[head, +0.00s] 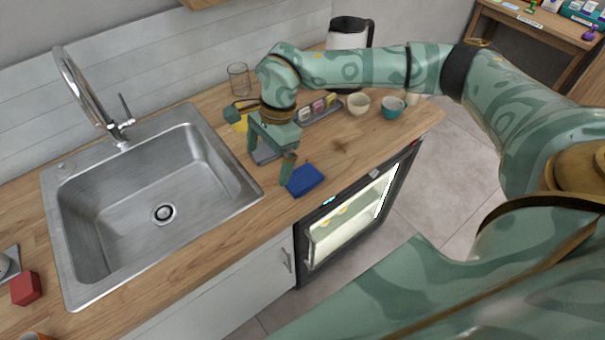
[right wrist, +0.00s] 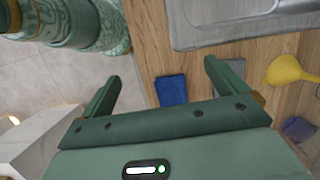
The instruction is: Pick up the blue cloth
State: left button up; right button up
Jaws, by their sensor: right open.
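The blue cloth (head: 306,180) lies folded on the wooden counter (head: 345,150), near its front edge and to the right of the sink. My right gripper (head: 268,163) points down over the counter, with one finger close to the cloth's left side in the head view. Its jaws are open and empty. In the right wrist view the blue cloth (right wrist: 171,90) shows between the spread fingers of the right gripper (right wrist: 162,70). The exact height of the fingers above the counter is hard to tell. My left gripper is not in view.
The steel sink (head: 150,265) lies left of the gripper. A grey flat item (head: 264,154) and a yellow item (right wrist: 290,69) are beside the gripper. A tray with packets (head: 318,112), a cream cup (head: 358,104), a teal cup (head: 392,107), a glass (head: 238,78) and a kettle (head: 348,35) stand behind.

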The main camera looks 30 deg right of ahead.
jog(key=w+d+r+h, duration=0.1)
jog(key=d+r+h, duration=0.15)
jog(key=d, duration=0.45)
jog(key=b, duration=0.1)
send_over(298, 179)
jog(key=shift+h, duration=0.25)
jog(key=f, duration=1)
jog(key=shift+a+f, duration=0.25)
jog(key=shift+f, duration=0.15)
jog(key=f, duration=0.6)
jog(key=shift+d+f+b, duration=0.15)
jog(key=shift+d+b, duration=0.05)
jog(key=shift+b, duration=0.15)
jog(key=c, duration=1.1)
